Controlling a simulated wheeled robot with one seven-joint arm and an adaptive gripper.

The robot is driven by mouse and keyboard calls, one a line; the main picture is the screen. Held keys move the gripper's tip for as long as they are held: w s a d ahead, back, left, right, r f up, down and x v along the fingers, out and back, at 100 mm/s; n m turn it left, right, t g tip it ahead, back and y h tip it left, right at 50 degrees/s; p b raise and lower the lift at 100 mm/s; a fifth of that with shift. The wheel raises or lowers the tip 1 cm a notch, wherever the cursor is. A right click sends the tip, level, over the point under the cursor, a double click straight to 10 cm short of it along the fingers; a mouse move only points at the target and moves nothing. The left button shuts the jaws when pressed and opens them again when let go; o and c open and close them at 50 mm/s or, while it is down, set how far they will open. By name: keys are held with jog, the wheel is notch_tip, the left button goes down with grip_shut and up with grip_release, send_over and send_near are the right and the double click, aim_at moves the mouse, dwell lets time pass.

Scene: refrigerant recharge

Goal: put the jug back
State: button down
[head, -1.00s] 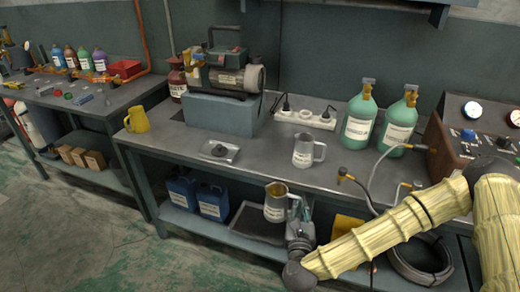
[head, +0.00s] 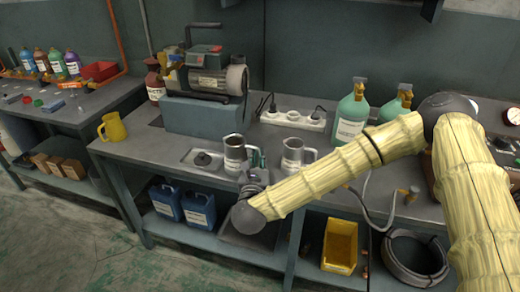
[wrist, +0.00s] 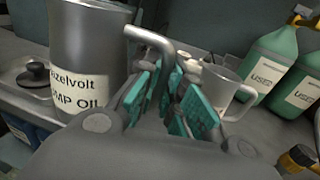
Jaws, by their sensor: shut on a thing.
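My gripper (wrist: 165,95) is shut on the handle of a metal jug (head: 234,152). The jug is upright, with a white label reading "...zelvolt ...MP OIL" in the wrist view (wrist: 85,60). In the head view it shows over the front part of the bench, in front of the pump; I cannot tell whether its base touches the bench. A second, similar metal jug (head: 294,156) stands on the bench just to the right, and also shows behind my fingers in the wrist view (wrist: 222,85). A yellow jug (head: 113,128) stands at the bench's left end.
A vacuum pump (head: 205,78) sits on a grey-blue block (head: 205,112). A flat plate with a dark knob (head: 203,158) lies left of the held jug. A power strip (head: 293,118) and green bottles (head: 351,115) stand behind. Blue cans (head: 198,208) and a yellow bin (head: 340,245) are below.

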jog(key=shift+w+d+f+p, duration=0.45)
jog(key=shift+w+f, duration=0.3)
jog(key=shift+w, duration=1)
jog(key=shift+w+d+f+p, duration=0.25)
jog(key=shift+w+f+p, duration=0.4)
jog(key=shift+w, duration=1.05)
jog(key=shift+w+d+f+p, duration=0.35)
jog(key=shift+w+f, duration=0.5)
jog(key=shift+w, duration=0.9)
jog(key=shift+f, duration=0.15)
jog(key=c, duration=1.6)
grip_release()
jog(key=shift+o, duration=0.3)
jog(key=shift+r, duration=0.2)
jog(key=shift+s+f, duration=0.2)
jog(key=shift+s, duration=0.05)
jog(key=s+b, duration=0.1)
jog(key=s, duration=0.2)
jog(key=s+a+b, duration=0.1)
jog(key=s, duration=0.7)
jog(key=shift+s+a+r+b, duration=0.15)
jog(key=shift+s+a+b, duration=0.1)
jog(key=shift+b, duration=0.15)
